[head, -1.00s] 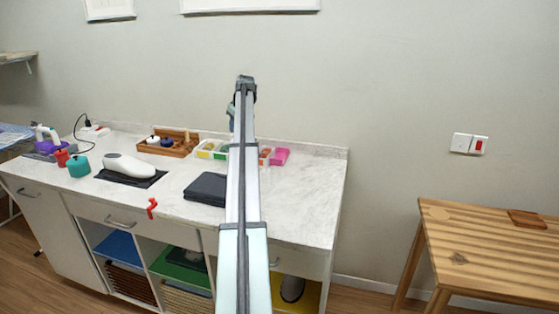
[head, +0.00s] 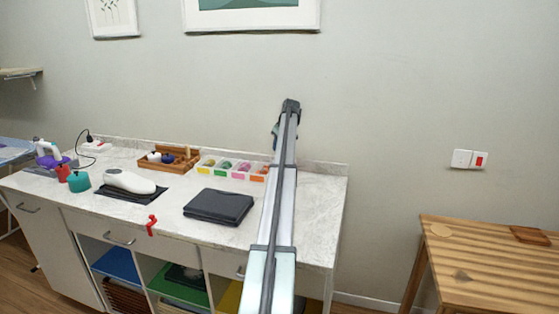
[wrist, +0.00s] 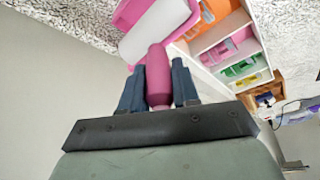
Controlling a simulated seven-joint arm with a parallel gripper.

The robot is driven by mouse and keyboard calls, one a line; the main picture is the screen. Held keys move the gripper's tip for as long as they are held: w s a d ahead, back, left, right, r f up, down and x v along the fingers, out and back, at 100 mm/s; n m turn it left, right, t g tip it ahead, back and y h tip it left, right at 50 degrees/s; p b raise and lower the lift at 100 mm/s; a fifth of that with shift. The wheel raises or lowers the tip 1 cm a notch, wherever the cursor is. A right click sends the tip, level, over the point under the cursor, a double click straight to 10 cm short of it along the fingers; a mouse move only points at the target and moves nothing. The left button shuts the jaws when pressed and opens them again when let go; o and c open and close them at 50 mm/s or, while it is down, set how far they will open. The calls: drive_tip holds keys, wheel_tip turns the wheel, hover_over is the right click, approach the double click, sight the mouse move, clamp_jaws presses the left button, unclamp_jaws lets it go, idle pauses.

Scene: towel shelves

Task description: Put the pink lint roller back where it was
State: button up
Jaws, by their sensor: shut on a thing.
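The pink lint roller (wrist: 157,67) shows in the wrist view, with a pink handle and a white roll (wrist: 155,30) pointing away from me. My gripper (wrist: 158,82) is shut on its handle, one dark finger on each side. A bright pink tray-like piece (wrist: 128,12) lies beyond the white roll, beside the orange compartment of the organiser; whether the roll touches it I cannot tell. In the head view my arm hides the roller, the gripper and the pink piece.
The white organiser (head: 231,168) with coloured compartments stands at the counter's back, beside a wooden tray (head: 169,160). A folded dark cloth (head: 218,206) lies in front. A white device (head: 129,182), a teal container (head: 78,181) and a red clamp (head: 151,226) are further left. Bare counter (head: 320,205) shows on the right.

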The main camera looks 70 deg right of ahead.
drive_tip(key=shift+f, duration=2.85)
drive_tip(key=shift+f, duration=0.1)
drive_tip(key=o, duration=1)
drive_tip(key=v, duration=1.2)
drive_tip(key=shift+w, duration=0.1)
drive_tip(key=shift+w, duration=0.1)
